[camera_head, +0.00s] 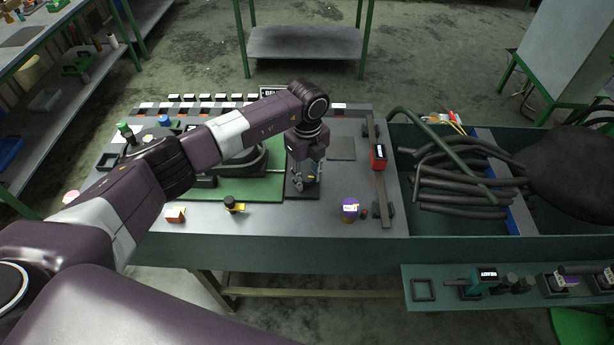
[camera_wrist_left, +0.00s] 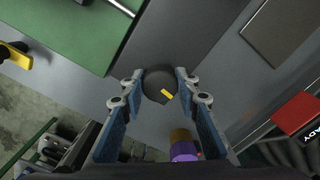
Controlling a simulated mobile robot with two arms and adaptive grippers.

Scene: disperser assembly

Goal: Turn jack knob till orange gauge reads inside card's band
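A dark round knob (camera_wrist_left: 158,84) with a yellow mark on it sits between the fingers of my left gripper (camera_wrist_left: 160,78) in the left wrist view. The fingers are apart, one on each side of the knob, with narrow gaps seeming to show; firm contact cannot be made out. In the head view my left gripper (camera_head: 305,186) points down over a dark plate at the bench's middle, and its fingers mostly hide the knob. I cannot make out the orange gauge or the card's band in either view. My right gripper is not in view.
A purple and yellow cylinder (camera_head: 350,209) stands right of the gripper. A red box (camera_head: 378,157) lies by a long bar. A green board (camera_head: 262,188) and a small yellow-black part (camera_head: 233,204) are to the left. A bin of dark hoses (camera_head: 455,180) adjoins the bench.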

